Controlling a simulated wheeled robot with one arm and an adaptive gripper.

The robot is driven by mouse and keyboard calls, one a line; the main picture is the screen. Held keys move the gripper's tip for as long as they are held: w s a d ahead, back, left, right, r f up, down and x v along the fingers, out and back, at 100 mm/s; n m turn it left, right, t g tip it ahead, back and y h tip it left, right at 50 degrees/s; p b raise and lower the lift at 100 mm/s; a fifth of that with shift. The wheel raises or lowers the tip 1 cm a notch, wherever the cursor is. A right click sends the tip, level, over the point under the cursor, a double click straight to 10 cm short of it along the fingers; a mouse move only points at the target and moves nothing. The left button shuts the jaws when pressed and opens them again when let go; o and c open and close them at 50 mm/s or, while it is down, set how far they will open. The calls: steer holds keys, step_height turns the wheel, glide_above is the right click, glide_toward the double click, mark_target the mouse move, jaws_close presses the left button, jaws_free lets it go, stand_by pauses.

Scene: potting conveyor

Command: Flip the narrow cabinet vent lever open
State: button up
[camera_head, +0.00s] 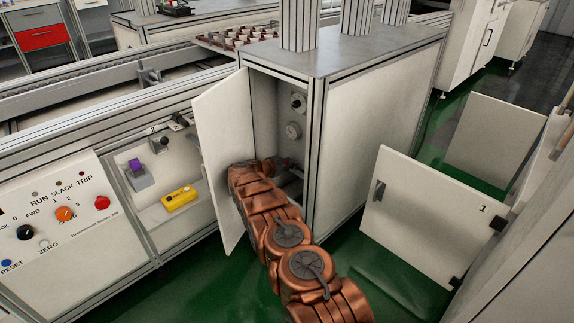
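The narrow cabinet (262,110) stands in the middle of the view with its white door (222,130) swung open to the left. Inside, a dark round knob or fitting (298,103) sits above a pale round dial (293,130) on the inner wall. My copper-coloured arm reaches up from the bottom into the cabinet's lower opening. My gripper (284,164) is at the opening, below the dial, small and partly hidden by my wrist. I cannot tell whether its fingers are open or touching anything. I cannot make out the vent lever clearly; it may be hidden behind my gripper.
A control panel (60,222) with knobs and buttons is at the left. Beside it, a recess holds a purple-topped device (135,172) and a yellow box (180,198). A white door marked 1 (430,215) stands open at the right. Green floor lies between.

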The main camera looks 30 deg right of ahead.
mark_target(287, 161)
steer(key=shift+o, duration=1.2)
steer(key=shift+r, duration=4.95)
steer(key=shift+r, duration=0.1)
